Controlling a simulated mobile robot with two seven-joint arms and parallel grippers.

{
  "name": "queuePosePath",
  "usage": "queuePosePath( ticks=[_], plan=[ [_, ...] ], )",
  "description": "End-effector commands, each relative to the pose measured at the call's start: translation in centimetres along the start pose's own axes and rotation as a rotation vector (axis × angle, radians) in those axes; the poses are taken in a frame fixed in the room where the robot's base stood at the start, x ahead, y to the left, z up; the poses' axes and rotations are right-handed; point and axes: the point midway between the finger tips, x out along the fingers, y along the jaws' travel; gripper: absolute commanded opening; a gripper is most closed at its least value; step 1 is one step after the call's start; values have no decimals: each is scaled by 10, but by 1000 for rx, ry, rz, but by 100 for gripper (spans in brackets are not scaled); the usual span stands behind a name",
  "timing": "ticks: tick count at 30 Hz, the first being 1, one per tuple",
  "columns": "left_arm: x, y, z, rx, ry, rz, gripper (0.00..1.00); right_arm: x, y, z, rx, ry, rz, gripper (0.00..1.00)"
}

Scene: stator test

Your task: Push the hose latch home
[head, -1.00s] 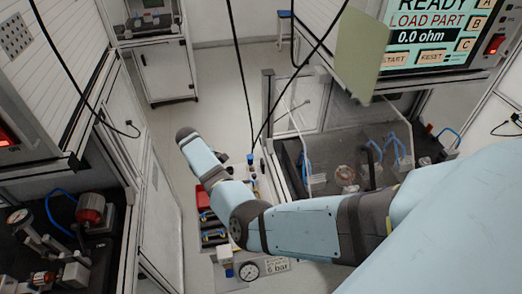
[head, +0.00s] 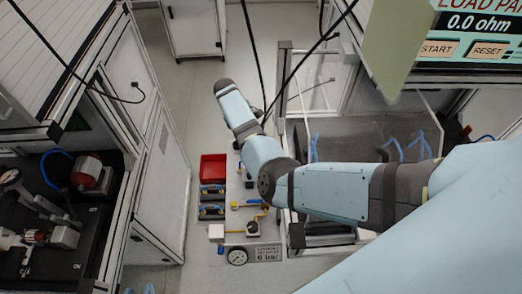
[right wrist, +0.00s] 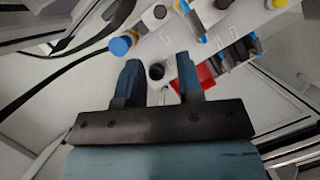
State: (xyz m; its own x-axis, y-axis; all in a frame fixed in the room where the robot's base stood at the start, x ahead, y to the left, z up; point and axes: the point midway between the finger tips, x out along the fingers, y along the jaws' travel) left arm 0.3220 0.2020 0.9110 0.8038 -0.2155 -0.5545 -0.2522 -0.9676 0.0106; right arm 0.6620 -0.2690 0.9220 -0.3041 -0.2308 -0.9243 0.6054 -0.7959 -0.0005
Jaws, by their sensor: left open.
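The pneumatic board (head: 228,236) lies below my right arm in the head view, with a gauge (head: 237,256) and a yellow fitting (head: 235,205). I cannot make out which part is the hose latch. In the right wrist view my right gripper (right wrist: 158,62) is open, its two dark-blue fingers apart. A black round end (right wrist: 156,71) shows between them; contact cannot be told. A blue-capped fitting (right wrist: 121,45) is left of the fingers. My arm hides the right gripper in the head view. Only light-blue tips of my left gripper (head: 139,289) show at the bottom edge.
Black cables hang down near my right arm. A bench (head: 60,215) is at left and a framed enclosure (head: 365,140) at right.

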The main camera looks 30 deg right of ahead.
Motion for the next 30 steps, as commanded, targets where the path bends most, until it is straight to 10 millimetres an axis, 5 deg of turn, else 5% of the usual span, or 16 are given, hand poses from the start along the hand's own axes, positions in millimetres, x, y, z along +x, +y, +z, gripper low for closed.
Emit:
queuePosePath(
  ticks=[6,15,30],
  plan=[
    [22,0,31,7,-4,10,43,54,-1,-3,0,-2,-1,34],
    [48,9,50,7,11,31,43,108,-1,-2,0,-1,-1,34],
    [52,6,62,7,8,26,43,125,0,0,-1,-1,0,34]
  ],
)
